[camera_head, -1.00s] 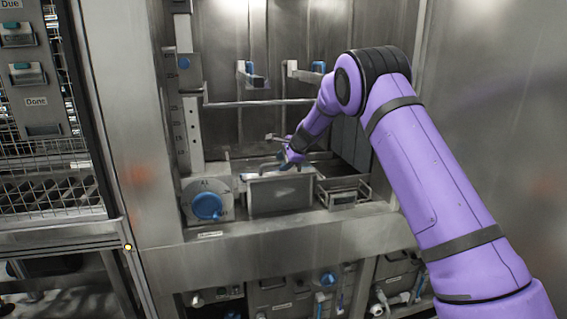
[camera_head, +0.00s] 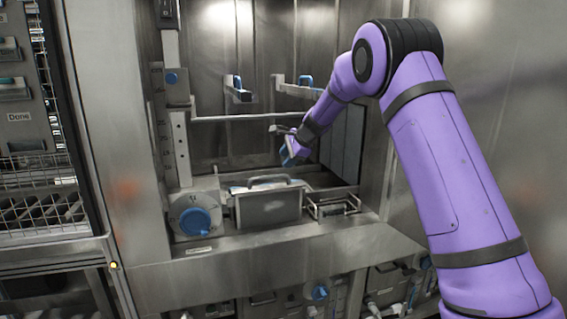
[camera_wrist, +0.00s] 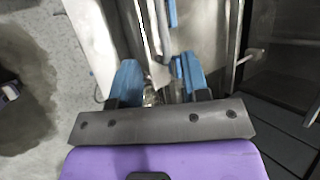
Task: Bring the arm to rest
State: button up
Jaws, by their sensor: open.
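My purple arm reaches from the right side of the head view into the steel washer chamber. My gripper (camera_head: 291,152), with blue fingertips, hangs above a grey metal box (camera_head: 270,209) with a handle on top. In the wrist view my gripper (camera_wrist: 160,82) shows two blue fingers spread apart. Nothing is clearly held between them. A blue-edged metal part shows beyond the fingers; I cannot tell how far off it is.
A blue round knob (camera_head: 195,221) is left of the box, and a small wire basket (camera_head: 333,204) is right of it. Two blue-ended brackets (camera_head: 238,88) stick out from the back wall above a horizontal rail (camera_head: 235,118). A rack with wire baskets (camera_head: 38,190) stands at the left.

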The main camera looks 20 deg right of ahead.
dwell(0.4)
jog(key=s+r+n, duration=0.3)
jog(key=s+r, duration=0.2)
jog(key=s, duration=0.4)
jog(key=s+r+n+g+h, duration=0.1)
jog(key=s+r+n, duration=0.1)
jog(key=s+r, duration=0.5)
jog(key=s+r+n, duration=0.3)
jog(key=s, duration=0.7)
jog(key=s+f+n+h, duration=0.1)
jog(key=s+n, duration=0.2)
jog(key=s, duration=0.7)
jog(key=s+d+f+n+h, duration=0.1)
jog(key=s+f+n, duration=0.1)
jog(key=s, duration=0.8)
jog(key=s+d+f+n+h, duration=0.1)
jog(key=s+f+n, duration=0.1)
jog(key=s, duration=0.8)
jog(key=shift+s+n+h, duration=0.15)
jog(key=shift+n+h, duration=0.25)
jog(key=shift+n, duration=0.4)
